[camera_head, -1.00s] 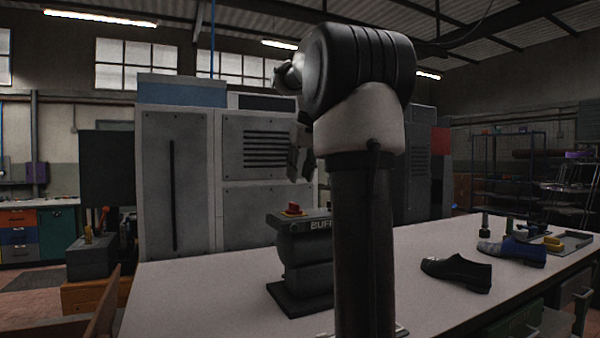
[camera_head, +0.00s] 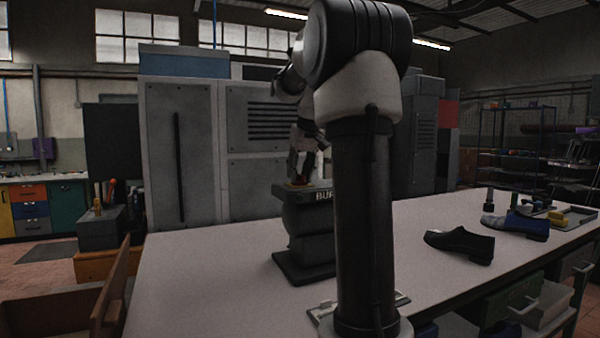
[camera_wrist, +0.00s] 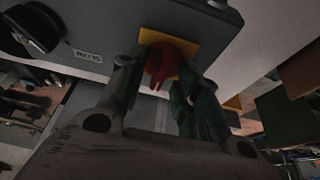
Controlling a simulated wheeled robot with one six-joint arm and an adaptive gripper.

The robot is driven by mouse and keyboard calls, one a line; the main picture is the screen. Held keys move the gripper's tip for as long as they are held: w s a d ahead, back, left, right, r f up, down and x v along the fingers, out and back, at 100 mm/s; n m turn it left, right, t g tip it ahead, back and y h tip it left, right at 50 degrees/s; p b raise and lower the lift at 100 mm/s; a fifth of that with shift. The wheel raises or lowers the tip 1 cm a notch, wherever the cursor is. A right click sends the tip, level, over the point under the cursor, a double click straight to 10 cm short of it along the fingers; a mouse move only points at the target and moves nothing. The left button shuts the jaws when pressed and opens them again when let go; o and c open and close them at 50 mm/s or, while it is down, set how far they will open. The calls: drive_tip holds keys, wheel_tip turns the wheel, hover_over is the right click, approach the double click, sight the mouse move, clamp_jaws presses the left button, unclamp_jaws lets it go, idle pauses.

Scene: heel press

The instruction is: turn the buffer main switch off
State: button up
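The buffer (camera_head: 308,235) is a dark machine on the white workbench, with part of its name showing on the front of its top. Its red switch knob (camera_wrist: 162,62) sits on a yellow plate (camera_wrist: 181,47) in the wrist view. My gripper (camera_head: 300,178) is at the buffer's top, over the switch, and hides most of it in the head view. In the wrist view my gripper's fingers (camera_wrist: 158,80) are apart, one on each side of the red knob. I cannot tell whether either finger touches it.
A black dial (camera_wrist: 35,28) with a label reading SLOW is on the same panel. A black shoe (camera_head: 460,244) and a blue shoe (camera_head: 516,225) stand on the workbench (camera_head: 200,290) to the right. Large grey cabinets (camera_head: 180,155) stand behind. The bench's left part is clear.

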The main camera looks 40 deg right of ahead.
clamp_jaws()
drive_tip(key=n+y, duration=0.1)
drive_tip(key=n, duration=0.3)
drive_tip(key=shift+d+n+y, duration=0.15)
drive_tip(key=shift+n+y, duration=0.15)
drive_tip(key=shift+y, duration=0.1)
drive_tip(key=shift+n+g+y, duration=0.3)
drive_tip(key=shift+n+y, duration=0.5)
drive_tip(key=shift+n, duration=1.3)
drive_tip(key=shift+o, duration=0.6)
unclamp_jaws()
